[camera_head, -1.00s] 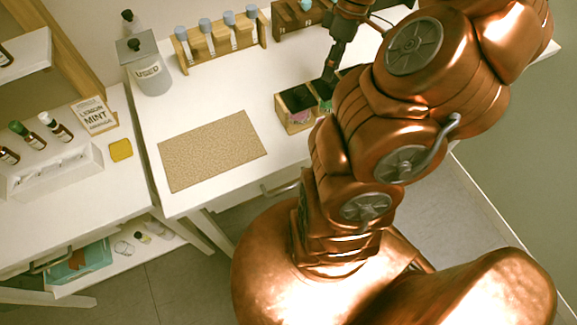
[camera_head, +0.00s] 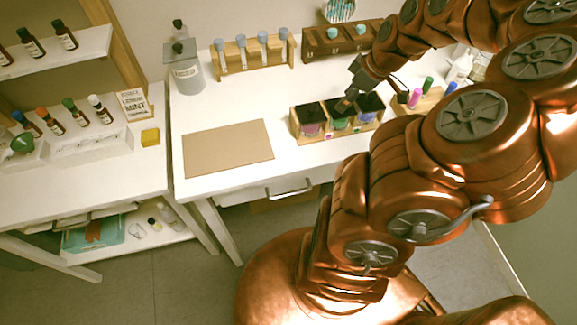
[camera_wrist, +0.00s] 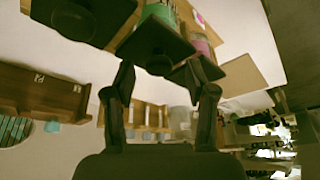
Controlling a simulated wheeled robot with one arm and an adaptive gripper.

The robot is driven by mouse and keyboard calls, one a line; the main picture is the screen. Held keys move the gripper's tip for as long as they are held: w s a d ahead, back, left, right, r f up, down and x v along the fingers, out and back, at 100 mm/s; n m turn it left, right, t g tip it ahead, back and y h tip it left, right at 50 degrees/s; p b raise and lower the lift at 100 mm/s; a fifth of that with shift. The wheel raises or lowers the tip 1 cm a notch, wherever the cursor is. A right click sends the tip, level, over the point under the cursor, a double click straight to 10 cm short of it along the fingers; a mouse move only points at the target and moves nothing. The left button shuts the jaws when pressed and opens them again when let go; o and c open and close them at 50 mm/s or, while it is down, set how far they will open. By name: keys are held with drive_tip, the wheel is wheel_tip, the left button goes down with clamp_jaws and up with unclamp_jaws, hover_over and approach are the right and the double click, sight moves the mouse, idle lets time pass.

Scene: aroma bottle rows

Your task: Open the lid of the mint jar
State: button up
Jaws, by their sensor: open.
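A wooden holder (camera_head: 325,137) on the white table holds three jars with dark square lids: pink-labelled (camera_head: 311,130) at left, green-labelled (camera_head: 341,124) in the middle, purple-labelled (camera_head: 366,116) at right. No label is readable as mint; green is the middle one. My gripper (camera_head: 346,101) is at the middle jar's lid. In the wrist view the open fingers (camera_wrist: 160,72) stand either side of the space by the dark knobbed lid (camera_wrist: 150,40) of the green jar (camera_wrist: 161,12). The lid sits on its jar. Whether the fingers touch it I cannot tell.
The pink and purple jars stand close on both sides. A rack of capped bottles (camera_head: 250,66) and a dark wooden rack (camera_head: 318,46) stand behind. Upright coloured bottles (camera_head: 416,97) are at right. A tan mat (camera_head: 228,148) lies left of the holder, with clear table around it.

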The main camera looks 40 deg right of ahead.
drive_tip(key=b+v, duration=0.3)
drive_tip(key=v, duration=0.4)
drive_tip(key=a+g, duration=0.2)
drive_tip(key=a, duration=1.3)
drive_tip(key=s+a+f+m+g+b, duration=0.1)
drive_tip(key=s+a, duration=0.2)
drive_tip(key=a, duration=0.2)
drive_tip(key=s+a+f+m+g+h+b, duration=0.1)
drive_tip(key=s+a+f, duration=0.1)
drive_tip(key=a, duration=0.4)
drive_tip(key=shift+s+a+f+g, duration=0.25)
drive_tip(key=shift+s+g, duration=0.15)
drive_tip(key=shift+s, duration=0.4)
